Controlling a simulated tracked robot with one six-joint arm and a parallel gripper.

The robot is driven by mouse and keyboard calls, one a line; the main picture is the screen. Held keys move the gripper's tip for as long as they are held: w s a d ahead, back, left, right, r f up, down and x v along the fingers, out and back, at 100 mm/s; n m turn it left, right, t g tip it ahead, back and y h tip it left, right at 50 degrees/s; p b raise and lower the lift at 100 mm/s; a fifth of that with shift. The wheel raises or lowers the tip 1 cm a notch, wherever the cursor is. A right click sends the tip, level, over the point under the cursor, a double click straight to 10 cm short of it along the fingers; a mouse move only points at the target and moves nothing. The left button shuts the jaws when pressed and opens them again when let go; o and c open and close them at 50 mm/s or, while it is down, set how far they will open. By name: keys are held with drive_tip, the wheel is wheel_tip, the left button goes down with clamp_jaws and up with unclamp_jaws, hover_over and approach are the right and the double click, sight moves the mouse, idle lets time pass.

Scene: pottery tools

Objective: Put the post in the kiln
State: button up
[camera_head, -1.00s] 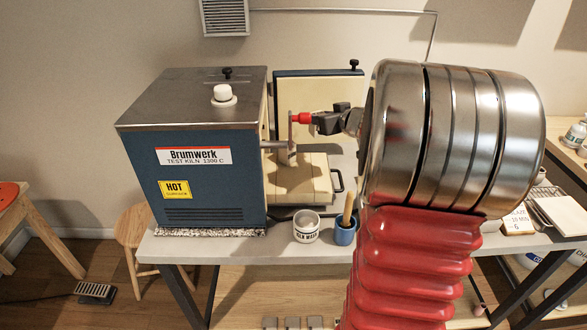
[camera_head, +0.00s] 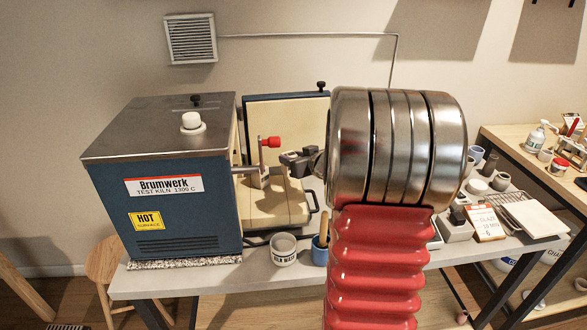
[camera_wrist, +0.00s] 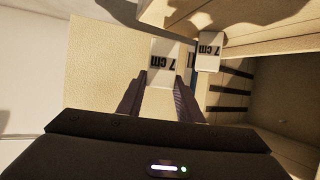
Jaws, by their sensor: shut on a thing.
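The blue kiln (camera_head: 180,205) with a grey lid stands on the left of the bench, its cream-lined door (camera_head: 285,125) open behind. My gripper (camera_head: 284,158) is in front of the kiln's open right side, near the red-knobbed lever (camera_head: 271,142). In the wrist view, my gripper (camera_wrist: 163,85) is shut on a pale post (camera_wrist: 165,62) marked "7 cm". A second post (camera_wrist: 209,48) with the same mark is just right of it, with a narrow gap between them. The grooved kiln wall (camera_wrist: 228,92) lies to the right. The held post's lower end is hidden.
A cream block with a handle (camera_head: 275,205) lies below my gripper. A grey cup (camera_head: 284,249) and a blue pot (camera_head: 320,253) stand near the bench's front edge. Several jars and a white tile (camera_head: 532,221) are at the right.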

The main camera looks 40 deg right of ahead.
drive_tip(key=shift+f, duration=1.85)
drive_tip(key=shift+f, duration=0.1)
drive_tip(key=o, duration=1.1)
drive_tip(key=shift+o, duration=0.2)
drive_tip(key=shift+s+r, duration=0.35)
drive_tip(key=shift+s, duration=0.1)
drive_tip(key=v, duration=1.1)
drive_tip(key=shift+a, duration=0.1)
